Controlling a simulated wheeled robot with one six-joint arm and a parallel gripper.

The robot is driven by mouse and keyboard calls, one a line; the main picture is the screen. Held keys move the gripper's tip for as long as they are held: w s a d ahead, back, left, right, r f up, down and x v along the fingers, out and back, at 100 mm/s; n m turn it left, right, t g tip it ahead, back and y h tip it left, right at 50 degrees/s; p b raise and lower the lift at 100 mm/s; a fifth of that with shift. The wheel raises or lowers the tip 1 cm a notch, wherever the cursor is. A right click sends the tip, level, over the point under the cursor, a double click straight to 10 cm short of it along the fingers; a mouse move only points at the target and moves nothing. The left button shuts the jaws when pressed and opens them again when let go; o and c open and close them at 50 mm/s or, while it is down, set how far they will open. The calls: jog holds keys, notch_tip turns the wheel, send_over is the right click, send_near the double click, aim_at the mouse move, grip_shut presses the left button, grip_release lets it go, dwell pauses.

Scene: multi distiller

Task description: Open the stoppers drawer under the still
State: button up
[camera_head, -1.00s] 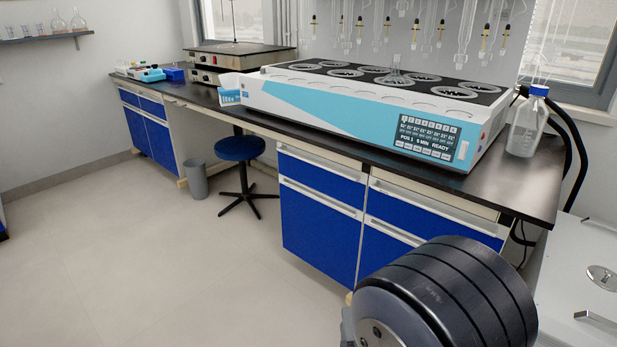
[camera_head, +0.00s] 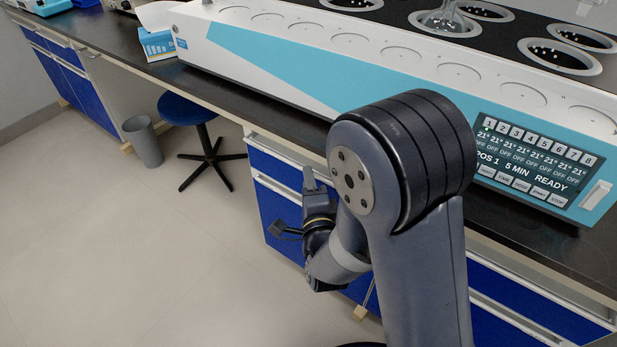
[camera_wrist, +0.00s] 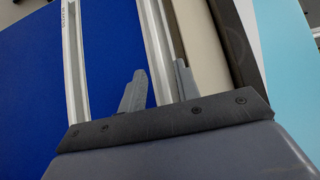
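Under the still (camera_head: 300,75) is a cabinet with an upper blue drawer front (camera_head: 268,165), shut, with a pale handle rail along its top edge. In the wrist view the upper drawer front (camera_wrist: 108,50) lies between two pale rails, the upper drawer's rail (camera_wrist: 157,45) and a lower rail (camera_wrist: 75,60). Small lettering on the lower rail is too small to read. My gripper (camera_head: 310,178) is in front of the drawer at its left part. In the wrist view its fingers (camera_wrist: 160,80) are apart, with the upper rail running between them; contact cannot be told.
The dark bench top (camera_head: 115,50) overhangs the drawers. More blue fronts (camera_head: 500,325) are on the right, partly behind my arm. A blue stool (camera_head: 190,107) and a grey bin (camera_head: 143,140) stand left. The floor in front is clear.

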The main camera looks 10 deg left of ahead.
jog(key=shift+x, duration=0.9)
jog(key=shift+c, duration=0.2)
grip_shut()
